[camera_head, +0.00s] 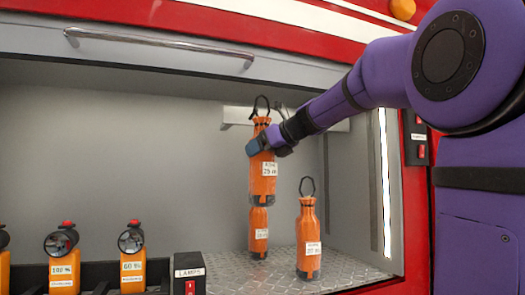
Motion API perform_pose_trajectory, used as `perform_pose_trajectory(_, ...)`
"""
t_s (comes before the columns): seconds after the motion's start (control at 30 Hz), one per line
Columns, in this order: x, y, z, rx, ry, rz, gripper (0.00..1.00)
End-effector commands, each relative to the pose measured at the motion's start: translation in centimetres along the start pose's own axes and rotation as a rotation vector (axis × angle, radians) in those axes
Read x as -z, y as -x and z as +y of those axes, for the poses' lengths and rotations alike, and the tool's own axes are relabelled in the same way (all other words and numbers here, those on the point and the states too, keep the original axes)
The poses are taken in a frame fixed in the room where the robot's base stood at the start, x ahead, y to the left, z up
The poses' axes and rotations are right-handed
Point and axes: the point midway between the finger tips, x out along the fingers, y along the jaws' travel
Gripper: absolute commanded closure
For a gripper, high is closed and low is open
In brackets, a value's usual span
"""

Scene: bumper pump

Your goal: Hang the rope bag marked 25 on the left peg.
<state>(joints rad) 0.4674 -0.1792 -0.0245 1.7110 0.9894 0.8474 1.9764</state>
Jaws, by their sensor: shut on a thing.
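My gripper (264,142) is shut on the upper part of an orange rope bag (262,185), whose white label seems to read 25. The bag hangs upright above the compartment floor, with its black loop (261,103) standing up in front of the pale peg rail (234,116) on the back wall. The left peg is not clearly visible behind the loop and bag, and I cannot tell whether the loop is around it.
A second orange bag (258,238) stands on the tread-plate floor (235,278), partly hidden below the held one. A third (309,233) with a raised loop stands to its right. Several orange lamps (132,265) and a box marked LAMPS (188,268) line the lower left.

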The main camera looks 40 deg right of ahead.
Motion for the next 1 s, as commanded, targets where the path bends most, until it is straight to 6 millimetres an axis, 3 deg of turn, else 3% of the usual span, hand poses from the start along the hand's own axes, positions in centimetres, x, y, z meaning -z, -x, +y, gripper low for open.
perform_pose_trajectory(1.0, -1.2, -3.8, -2.4, 0.000, 0.001, -0.003, 0.79)
